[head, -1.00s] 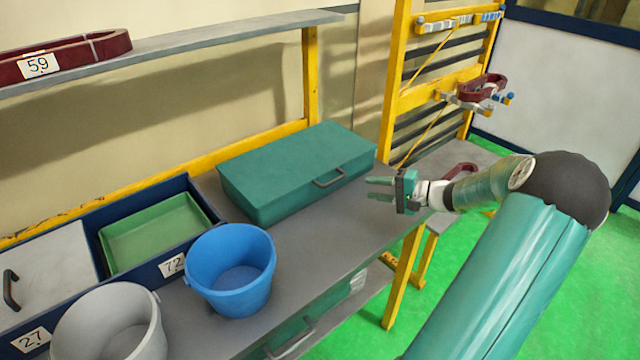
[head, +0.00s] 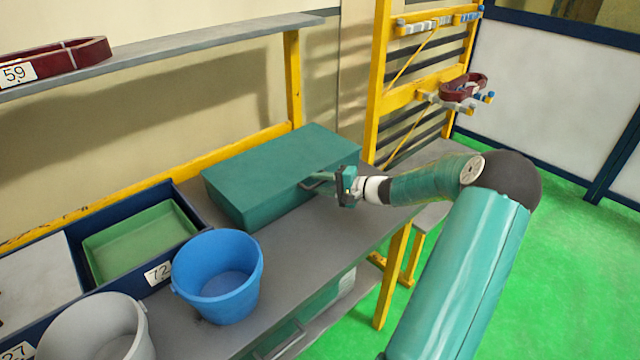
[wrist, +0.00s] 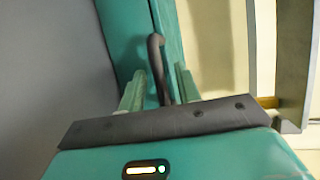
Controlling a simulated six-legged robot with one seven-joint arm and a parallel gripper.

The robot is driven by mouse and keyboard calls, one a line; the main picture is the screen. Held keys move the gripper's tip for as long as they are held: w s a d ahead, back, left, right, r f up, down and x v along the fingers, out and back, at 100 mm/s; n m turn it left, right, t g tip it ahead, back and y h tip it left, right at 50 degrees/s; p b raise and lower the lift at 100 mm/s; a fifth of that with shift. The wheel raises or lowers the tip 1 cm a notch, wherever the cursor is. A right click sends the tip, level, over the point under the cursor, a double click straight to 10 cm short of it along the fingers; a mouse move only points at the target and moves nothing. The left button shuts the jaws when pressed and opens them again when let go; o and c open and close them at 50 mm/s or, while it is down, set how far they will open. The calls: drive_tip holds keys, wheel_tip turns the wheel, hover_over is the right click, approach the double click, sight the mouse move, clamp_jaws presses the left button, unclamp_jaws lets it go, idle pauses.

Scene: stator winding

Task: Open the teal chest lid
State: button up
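The teal chest (head: 270,175) stands on the grey bench with its lid (head: 285,155) closed. Its dark handle (head: 308,185) is on the front side, partly hidden by my gripper in the head view. My gripper (head: 322,180) is at the handle, reaching in from the right. In the wrist view, the handle (wrist: 157,60) lies between the two green fingers of my gripper (wrist: 158,85). The fingers are apart, with gaps beside the handle, and do not look closed on it.
A blue bucket (head: 218,285) and a grey bucket (head: 95,330) stand left of the chest. A green tray (head: 140,240) sits in a dark blue box behind them. A shelf (head: 190,45) runs above. The bench front right of the blue bucket is clear.

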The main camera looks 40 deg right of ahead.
drive_tip(key=shift+w+a, duration=0.1)
drive_tip(key=shift+w, duration=0.1)
clamp_jaws()
